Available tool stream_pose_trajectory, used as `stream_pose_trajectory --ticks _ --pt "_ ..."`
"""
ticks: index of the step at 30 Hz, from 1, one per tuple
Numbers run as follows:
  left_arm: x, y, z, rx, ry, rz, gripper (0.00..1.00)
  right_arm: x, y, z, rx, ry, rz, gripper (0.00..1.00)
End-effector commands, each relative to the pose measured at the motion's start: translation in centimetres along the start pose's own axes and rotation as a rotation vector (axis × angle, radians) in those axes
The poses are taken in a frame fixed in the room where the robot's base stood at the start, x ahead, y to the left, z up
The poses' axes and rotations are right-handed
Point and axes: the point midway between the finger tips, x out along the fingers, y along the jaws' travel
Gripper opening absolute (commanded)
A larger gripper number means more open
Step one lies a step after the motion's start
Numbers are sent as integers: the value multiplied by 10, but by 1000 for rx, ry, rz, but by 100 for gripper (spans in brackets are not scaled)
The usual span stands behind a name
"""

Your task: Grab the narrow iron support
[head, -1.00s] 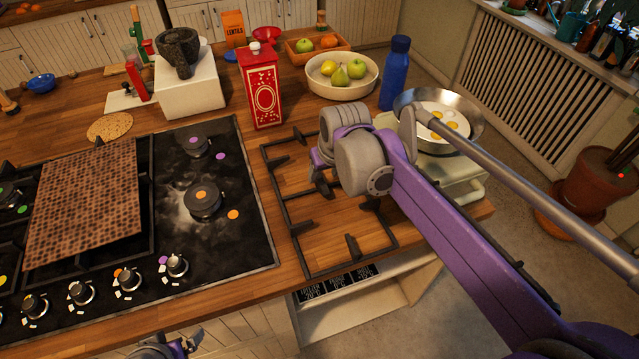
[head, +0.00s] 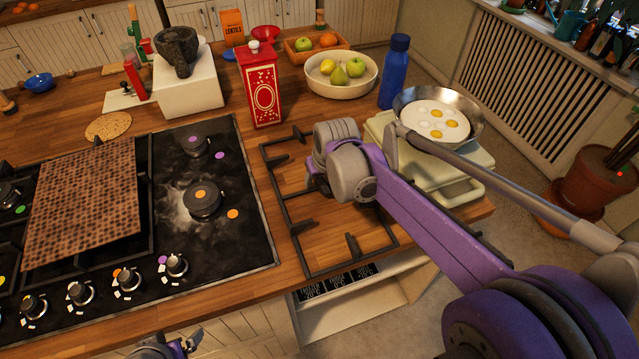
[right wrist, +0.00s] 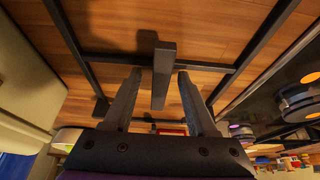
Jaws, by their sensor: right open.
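The narrow iron support (head: 284,207) is a black rectangular grate with short inward prongs. It lies flat on the wooden counter, right of the hob, and my right arm covers part of it. My right gripper (right wrist: 157,85) is open over the support. In the right wrist view one prong of the support (right wrist: 163,75) shows between the two fingers, with gaps on both sides. In the head view my wrist mostly hides this gripper. Part of my left gripper (head: 168,347) shows at the bottom edge, too cut off to tell its jaw state.
The hob (head: 190,245) has a wide grate with a brown patterned board (head: 85,200) on it. A red carton (head: 262,90), fruit bowl (head: 318,85) and blue bottle (head: 394,72) stand behind the support. A pan of eggs (head: 470,105) is at the right.

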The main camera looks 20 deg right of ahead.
Motion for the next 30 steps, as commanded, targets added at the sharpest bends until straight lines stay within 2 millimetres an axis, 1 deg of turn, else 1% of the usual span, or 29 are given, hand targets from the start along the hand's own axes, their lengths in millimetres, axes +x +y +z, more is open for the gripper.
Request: stream_pose_trajectory --ticks 2,3,5,9,11,12,30 --pt "1 0 1 0 0 0 100 1 0 1 0 0 0 57" --pt "0 0 0 0 0 0 100 1 0 0 0 0 0 50" --pt "0 0 0 0 0 0 100 1 0 0 0 0 0 40" --pt "0 0 0 0 0 0 100 1 0 0 0 0 0 14" --pt "0 0 0 0 0 0 100 1 0 0 0 0 0 4" --pt "0 0 0 0 0 0 100 1 0 0 0 0 0 0" --pt "0 0 0 0 0 0 100 1 0 0 0 0 0 0"
